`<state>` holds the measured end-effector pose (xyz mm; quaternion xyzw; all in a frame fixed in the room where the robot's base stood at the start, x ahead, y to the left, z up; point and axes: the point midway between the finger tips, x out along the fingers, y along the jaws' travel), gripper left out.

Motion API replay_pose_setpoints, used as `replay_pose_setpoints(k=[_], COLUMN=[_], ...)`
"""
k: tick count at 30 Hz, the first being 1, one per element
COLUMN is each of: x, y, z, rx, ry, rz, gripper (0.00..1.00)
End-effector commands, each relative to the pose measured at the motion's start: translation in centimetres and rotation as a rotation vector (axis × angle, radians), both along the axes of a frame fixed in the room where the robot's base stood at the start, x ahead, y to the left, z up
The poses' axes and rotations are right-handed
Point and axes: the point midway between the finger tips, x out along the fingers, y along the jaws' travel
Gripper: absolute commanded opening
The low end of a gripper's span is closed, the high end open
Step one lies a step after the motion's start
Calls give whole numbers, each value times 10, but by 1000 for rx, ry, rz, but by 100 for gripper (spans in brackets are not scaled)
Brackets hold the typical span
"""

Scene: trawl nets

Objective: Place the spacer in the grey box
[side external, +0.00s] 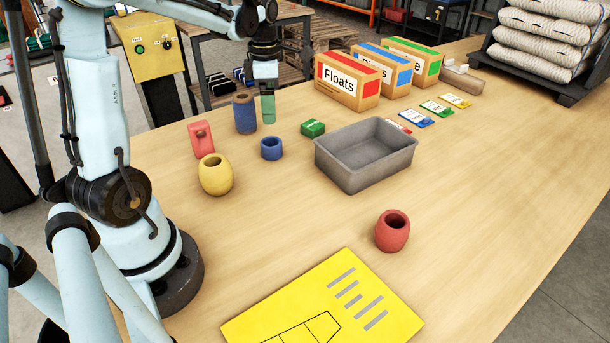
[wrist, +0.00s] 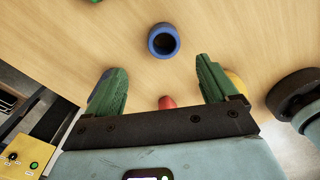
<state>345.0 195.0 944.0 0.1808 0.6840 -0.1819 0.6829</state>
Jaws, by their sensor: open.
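A short blue ring (side external: 271,148), which looks like the spacer, stands on the table left of the grey box, its hole facing up. It also shows in the wrist view (wrist: 163,41), beyond and between the fingertips. The empty grey box (side external: 366,165) is an open tray in the middle of the table. My gripper (side external: 268,108) is open and empty above the table, behind the ring in the side view. Its green fingers are spread wide in the wrist view (wrist: 160,66). One finger is mostly hidden in the side view.
A tall blue cylinder (side external: 244,115), a red block (side external: 201,140) and a yellow float (side external: 215,175) stand near the ring. A small green box (side external: 313,128) lies between ring and tray. A red float (side external: 392,231) and yellow board (side external: 325,305) are in front. Cartons (side external: 348,82) stand behind.

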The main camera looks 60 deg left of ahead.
Motion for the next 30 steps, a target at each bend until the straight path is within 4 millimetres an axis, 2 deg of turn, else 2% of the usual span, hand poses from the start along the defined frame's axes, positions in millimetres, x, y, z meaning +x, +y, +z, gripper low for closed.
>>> replay_pose_setpoints(k=[3, 9, 17, 27, 30], x=[0, 0, -1, -6, -6], y=[0, -1, -1, -4, -4], z=[-20, -46, -60, -99, -105], rx=[1, 1, 1, 2, 2], ry=[0, -2, -2, -2, -2], rz=[-3, -5, -6, -6, -5], gripper=[86, 86, 86, 86, 86])
